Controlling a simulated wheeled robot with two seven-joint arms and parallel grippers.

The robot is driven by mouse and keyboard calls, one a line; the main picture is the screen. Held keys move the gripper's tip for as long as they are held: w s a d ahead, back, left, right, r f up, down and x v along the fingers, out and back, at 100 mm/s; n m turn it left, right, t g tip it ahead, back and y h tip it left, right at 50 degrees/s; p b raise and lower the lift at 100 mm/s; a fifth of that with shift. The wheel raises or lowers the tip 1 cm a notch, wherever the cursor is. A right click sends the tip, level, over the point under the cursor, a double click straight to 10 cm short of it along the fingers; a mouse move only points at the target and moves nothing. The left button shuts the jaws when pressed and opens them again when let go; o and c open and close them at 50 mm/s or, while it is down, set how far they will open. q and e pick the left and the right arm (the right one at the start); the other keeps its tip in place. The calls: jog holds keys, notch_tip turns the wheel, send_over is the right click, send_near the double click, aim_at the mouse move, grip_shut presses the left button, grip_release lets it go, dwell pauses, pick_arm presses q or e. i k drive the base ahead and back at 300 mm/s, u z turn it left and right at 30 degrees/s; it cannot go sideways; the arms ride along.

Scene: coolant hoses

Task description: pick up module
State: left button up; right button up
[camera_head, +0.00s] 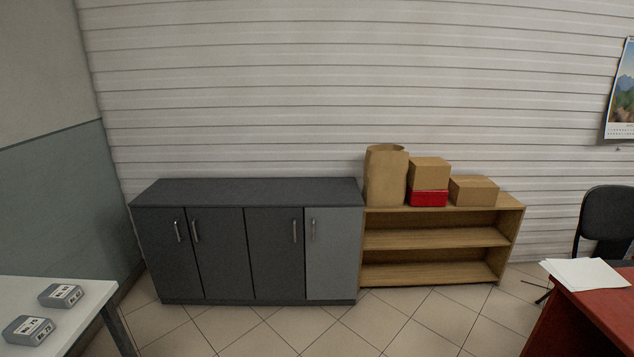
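Two small grey box-shaped modules with white labels lie on a white table at the lower left of the head view. One module (61,295) is farther back and to the right. The other module (28,330) is nearer the front and to the left. They are apart from each other. Neither of my grippers shows in the head view, and nothing touches the modules.
The white table (85,318) has free surface around the modules. A dark grey cabinet (225,252) and a wooden shelf (432,238) with boxes stand along the wall. A red desk (598,308) with papers (585,273) and a black chair (607,215) are at right. Tiled floor is open between.

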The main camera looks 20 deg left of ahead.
aim_at(58, 295)
jog(key=u, duration=0.35)
jog(key=i, duration=2.1)
jog(key=u, duration=1.3)
jog(key=i, duration=1.1)
jog(key=u, duration=1.7)
jog(key=i, duration=0.55)
jog(key=u, duration=0.35)
